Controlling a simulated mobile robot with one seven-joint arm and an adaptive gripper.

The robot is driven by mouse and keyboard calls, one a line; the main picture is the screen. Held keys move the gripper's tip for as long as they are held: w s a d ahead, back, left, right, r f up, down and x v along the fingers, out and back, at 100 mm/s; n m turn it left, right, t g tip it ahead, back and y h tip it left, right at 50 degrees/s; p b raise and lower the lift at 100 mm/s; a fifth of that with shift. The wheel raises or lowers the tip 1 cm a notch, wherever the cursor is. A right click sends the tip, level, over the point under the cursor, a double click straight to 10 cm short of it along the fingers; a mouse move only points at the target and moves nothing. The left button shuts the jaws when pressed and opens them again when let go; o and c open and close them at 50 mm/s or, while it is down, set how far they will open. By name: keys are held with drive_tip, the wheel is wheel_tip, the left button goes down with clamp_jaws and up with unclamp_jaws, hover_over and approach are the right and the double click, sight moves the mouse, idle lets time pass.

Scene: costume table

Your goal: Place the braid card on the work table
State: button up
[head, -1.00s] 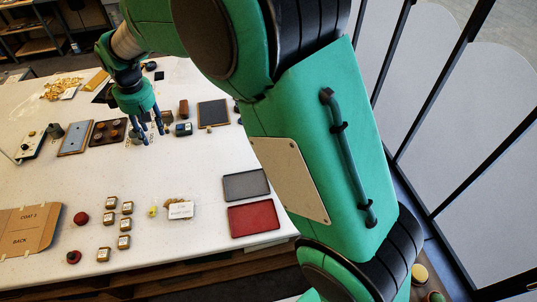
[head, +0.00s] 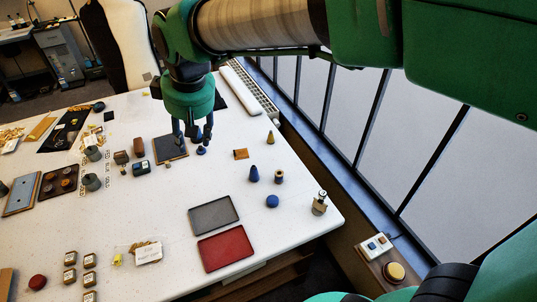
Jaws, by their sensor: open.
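The work table (head: 300,235) is a long white top. A small orange-gold piece (head: 241,154) lies flat on it, right of my gripper, and may be the braid card. A white card with gold braid beside it (head: 148,253) lies near the front; I cannot tell which is the task's card. My gripper (head: 193,143) points down with its fingers apart and empty, above the right edge of a dark square panel (head: 165,148). A small blue piece (head: 201,151) shows by its fingertips; I cannot tell whether they touch.
Blue and yellow cones, a blue disc (head: 272,201) and a metal-topped bottle (head: 320,203) stand at the right. Grey (head: 213,214) and red (head: 225,248) trays lie in front. Blocks and pots crowd the left. A dark-framed panelled screen (head: 345,105) stands beyond the right edge.

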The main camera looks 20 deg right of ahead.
drive_tip(key=s+d+f+m+t, duration=0.1)
drive_tip(key=s+d+m, duration=0.2)
drive_tip(key=s+d, duration=0.4)
drive_tip(key=s+d+f+m+t+h, duration=0.1)
drive_tip(key=s+d+m, duration=0.2)
drive_tip(key=s+d, duration=0.5)
drive_tip(key=s, duration=0.6)
drive_tip(key=shift+s, duration=0.15)
drive_tip(key=shift+f, duration=0.1)
wheel_tip(320, 180, down, 13)
drive_tip(key=b, duration=1.3)
drive_tip(key=shift+f+b, duration=0.2)
drive_tip(key=shift+b, duration=0.2)
